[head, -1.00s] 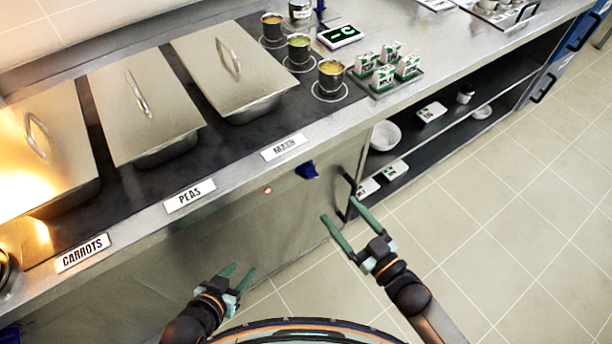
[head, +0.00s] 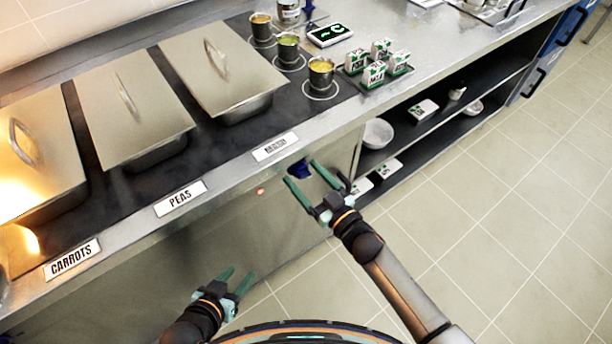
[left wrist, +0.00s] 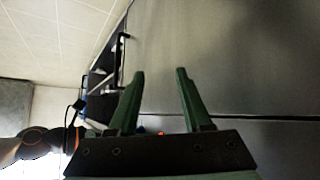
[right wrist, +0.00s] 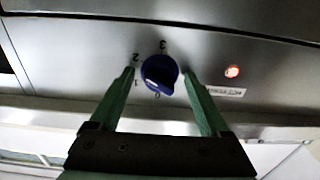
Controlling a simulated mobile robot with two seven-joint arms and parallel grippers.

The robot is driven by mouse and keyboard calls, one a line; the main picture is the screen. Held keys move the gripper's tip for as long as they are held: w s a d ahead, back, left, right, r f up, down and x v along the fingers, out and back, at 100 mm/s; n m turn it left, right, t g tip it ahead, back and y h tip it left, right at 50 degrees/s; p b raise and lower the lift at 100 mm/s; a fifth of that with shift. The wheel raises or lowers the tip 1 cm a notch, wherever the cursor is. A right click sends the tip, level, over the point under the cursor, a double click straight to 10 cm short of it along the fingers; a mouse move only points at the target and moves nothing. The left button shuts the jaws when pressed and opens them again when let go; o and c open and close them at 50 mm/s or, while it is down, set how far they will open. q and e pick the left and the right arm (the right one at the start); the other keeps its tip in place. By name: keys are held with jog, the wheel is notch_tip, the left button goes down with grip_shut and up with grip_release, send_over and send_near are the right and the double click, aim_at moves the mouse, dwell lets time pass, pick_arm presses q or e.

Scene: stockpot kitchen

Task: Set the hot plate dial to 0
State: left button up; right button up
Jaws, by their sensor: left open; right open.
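The blue dial (right wrist: 159,73) is on the counter's front panel, with the numbers 0, 1, 2 and 3 printed around it in the right wrist view. In the head view the dial (head: 299,168) is partly visible below the MASH label. My right gripper (head: 314,172) is open in front of the dial. In the right wrist view its fingertips (right wrist: 159,70) appear to either side of the dial; I cannot tell whether they touch it. A red light (right wrist: 232,71) glows beside it. My left gripper (head: 240,277) is open and empty, low before the panel.
The hot plate (head: 110,170) carries several lidded pans and soup pots. Labels CARROTS (head: 72,260) and PEAS (head: 181,198) line the front edge. Right of the dial, an open shelf (head: 440,125) holds a white bowl (head: 377,133) and small boxes. The floor at right is clear.

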jog(key=shift+c, duration=0.2)
grip_shut()
dwell(0.3)
